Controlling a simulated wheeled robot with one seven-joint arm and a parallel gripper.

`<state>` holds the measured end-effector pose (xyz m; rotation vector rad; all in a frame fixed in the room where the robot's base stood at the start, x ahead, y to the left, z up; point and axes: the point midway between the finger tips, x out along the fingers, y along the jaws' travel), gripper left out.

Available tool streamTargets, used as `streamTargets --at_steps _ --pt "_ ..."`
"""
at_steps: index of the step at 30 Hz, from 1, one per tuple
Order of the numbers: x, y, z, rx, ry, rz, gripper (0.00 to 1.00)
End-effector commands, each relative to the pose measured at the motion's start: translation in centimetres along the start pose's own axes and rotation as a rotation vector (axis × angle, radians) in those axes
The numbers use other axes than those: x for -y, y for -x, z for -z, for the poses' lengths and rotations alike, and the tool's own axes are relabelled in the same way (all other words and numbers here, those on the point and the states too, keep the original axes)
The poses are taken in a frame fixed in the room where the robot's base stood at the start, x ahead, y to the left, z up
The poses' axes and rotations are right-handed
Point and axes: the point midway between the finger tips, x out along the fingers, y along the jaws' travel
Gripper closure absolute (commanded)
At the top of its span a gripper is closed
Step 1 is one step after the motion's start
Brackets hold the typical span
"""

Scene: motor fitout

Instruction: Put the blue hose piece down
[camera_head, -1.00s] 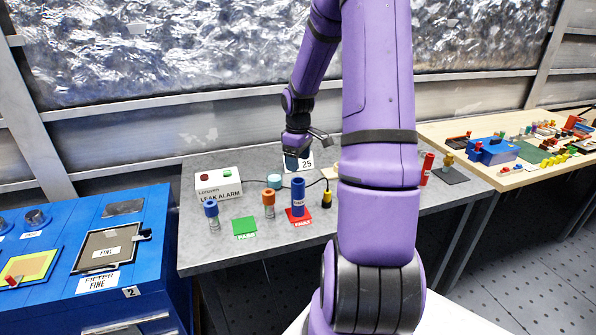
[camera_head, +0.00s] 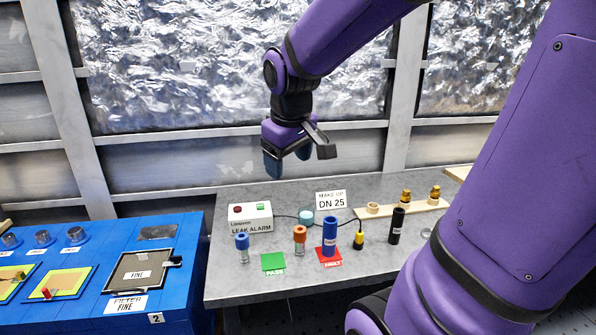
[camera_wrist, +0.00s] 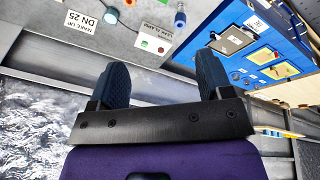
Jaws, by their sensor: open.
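The blue hose piece (camera_head: 329,236) is a blue cylinder standing upright on the red FAULT mat (camera_head: 320,252) on the grey table. My gripper (camera_head: 287,160) is raised behind and to the left of it, above the leak alarm box and well apart from the hose piece. In the wrist view my gripper (camera_wrist: 164,68) shows two dark blue fingers spread wide with nothing between them. The hose piece cannot be made out with certainty in the wrist view.
On the grey table (camera_head: 228,285) stand a LEAK ALARM box (camera_head: 250,217), a green PASS mat (camera_head: 273,262), blue-topped (camera_head: 242,246) and orange-topped (camera_head: 299,240) fittings, a black cylinder (camera_head: 397,224) and a DN 25 sign (camera_head: 331,199). A blue bench (camera_head: 185,255) is at left.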

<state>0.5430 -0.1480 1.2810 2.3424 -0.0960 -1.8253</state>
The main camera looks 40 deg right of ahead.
Motion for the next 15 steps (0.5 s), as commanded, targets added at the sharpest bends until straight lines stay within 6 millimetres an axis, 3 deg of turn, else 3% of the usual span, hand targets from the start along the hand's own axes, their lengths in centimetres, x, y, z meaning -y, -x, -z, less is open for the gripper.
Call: streamTargets --at_steps 1,6,15 --pt "1.2 1.4 -0.8 -0.032 -0.005 0.004 0.27" --pt "4.5 4.6 -4.1 -0.115 -0.050 0.044 0.27" --pt "7.5 7.2 -8.7 -0.206 -0.104 0.133 0.27"
